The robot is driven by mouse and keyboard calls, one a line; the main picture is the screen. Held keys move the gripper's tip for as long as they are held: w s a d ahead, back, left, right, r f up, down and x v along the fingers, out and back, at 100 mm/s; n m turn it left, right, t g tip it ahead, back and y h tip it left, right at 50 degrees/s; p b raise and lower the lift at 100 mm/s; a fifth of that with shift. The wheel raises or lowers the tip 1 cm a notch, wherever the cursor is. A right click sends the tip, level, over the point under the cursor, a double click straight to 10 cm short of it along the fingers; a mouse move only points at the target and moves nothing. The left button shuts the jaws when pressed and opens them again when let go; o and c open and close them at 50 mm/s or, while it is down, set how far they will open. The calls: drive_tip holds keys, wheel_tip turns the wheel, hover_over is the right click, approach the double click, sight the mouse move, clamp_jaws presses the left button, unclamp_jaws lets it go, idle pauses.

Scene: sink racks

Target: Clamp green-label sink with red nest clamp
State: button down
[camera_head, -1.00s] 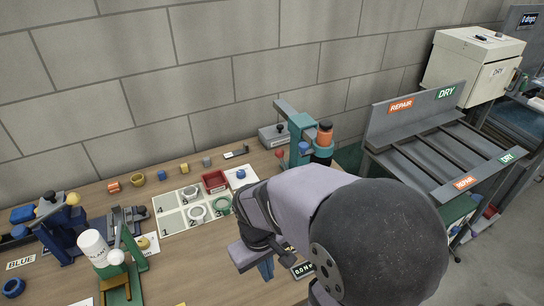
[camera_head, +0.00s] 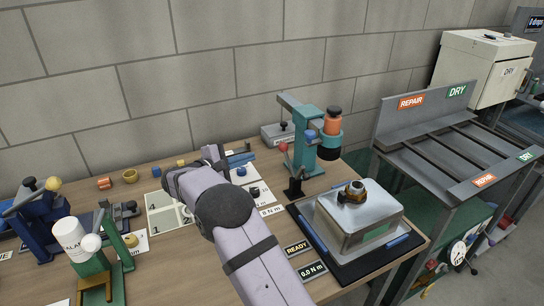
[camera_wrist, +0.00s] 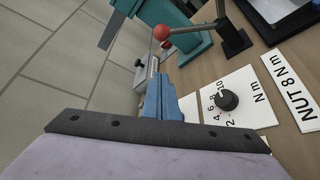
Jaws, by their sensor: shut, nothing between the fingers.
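The sink (camera_head: 350,222) is a grey metal box on a dark mat at the right of the bench, with a green label (camera_head: 375,232) on its front side. An orange-and-dark fitting (camera_head: 353,192) sits on its top. The red nest clamp is a dark clamp (camera_head: 294,187) at the mat's back left corner; its red ball (camera_head: 283,147) is up and away from the sink. In the wrist view the red ball (camera_wrist: 161,32) is just beyond my fingers. My gripper (camera_head: 240,157) is shut and empty, left of the clamp and apart from it. The wrist view shows its blue fingers (camera_wrist: 162,98).
A teal press (camera_head: 309,150) with an orange cylinder stands behind the clamp. A dial card (camera_wrist: 228,100) lies close to my fingers, and a NUT 8 N m card (camera_wrist: 292,85) beside it. A REPAIR/DRY rack (camera_head: 455,150) stands right.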

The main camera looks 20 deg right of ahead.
drive_tip(key=w+d+p, duration=0.1)
drive_tip(key=d+p, duration=0.3)
drive_tip(key=d, duration=0.5)
drive_tip(key=shift+d, duration=0.15)
idle(0.7)
drive_tip(key=shift+f, duration=0.1)
